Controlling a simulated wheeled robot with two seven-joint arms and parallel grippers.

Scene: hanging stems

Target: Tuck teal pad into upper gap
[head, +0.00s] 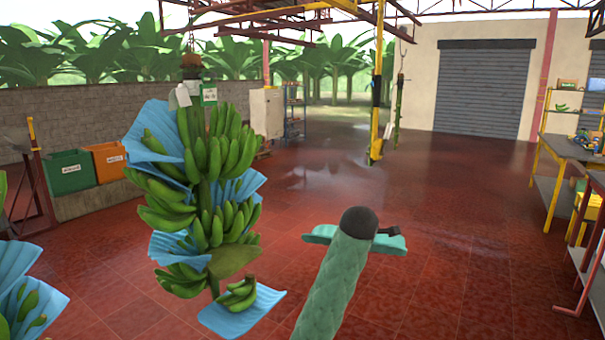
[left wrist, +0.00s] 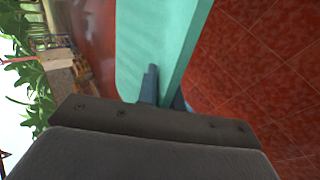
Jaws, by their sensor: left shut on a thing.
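The teal pad (head: 390,245) is a flat sheet right of the banana bunch, partly hidden behind my left arm's green quilted sleeve. It fills the upper middle of the left wrist view (left wrist: 140,45). My left gripper (left wrist: 160,92) is shut on the pad's edge; in the head view its fingers are mostly hidden. The green banana bunch (head: 215,165) hangs on a stem left of centre, apart from the pad. Blue pads sit between its hands: upper left (head: 152,142), right middle (head: 243,188), lower left (head: 175,248) and bottom (head: 243,315). I cannot clearly make out the upper gap.
Another bunch with blue pads (head: 30,300) shows at the lower left edge. Green (head: 68,172) and orange (head: 108,161) bins stand by the wall. A yellow post (head: 377,90) hangs farther back. A workbench (head: 570,150) is at right. Red tiled floor (head: 460,240) is open at right of centre.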

